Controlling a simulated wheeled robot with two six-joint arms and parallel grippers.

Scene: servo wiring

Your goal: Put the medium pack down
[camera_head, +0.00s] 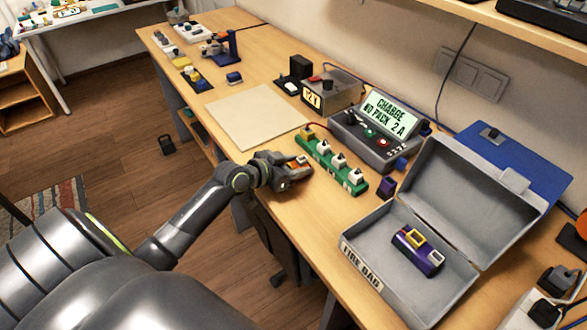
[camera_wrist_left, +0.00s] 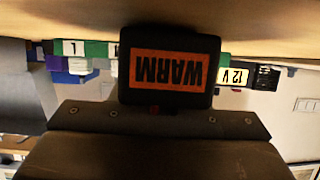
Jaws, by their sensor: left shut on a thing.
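My left gripper (camera_head: 297,168) is at the table's front edge, left of the green strip. It is shut on a dark pack (camera_head: 300,160) that shows some orange in the head view. In the left wrist view the dark pack (camera_wrist_left: 170,96) carries an orange label reading WARM, upside down. Whether the pack touches the table cannot be told. I take it as the medium pack; its size is hard to judge. A purple and yellow pack (camera_head: 418,252) lies in the open grey box marked FIRE BAG (camera_head: 362,271). My right gripper is not in view.
The green strip (camera_head: 331,161) with several white blocks lies just right of my gripper. Behind it stands a charger (camera_head: 375,139) reading CHARGE NO PACK 2A. A 12 V supply (camera_head: 333,92) stands further back. A bare pale mat (camera_head: 257,115) lies to the left.

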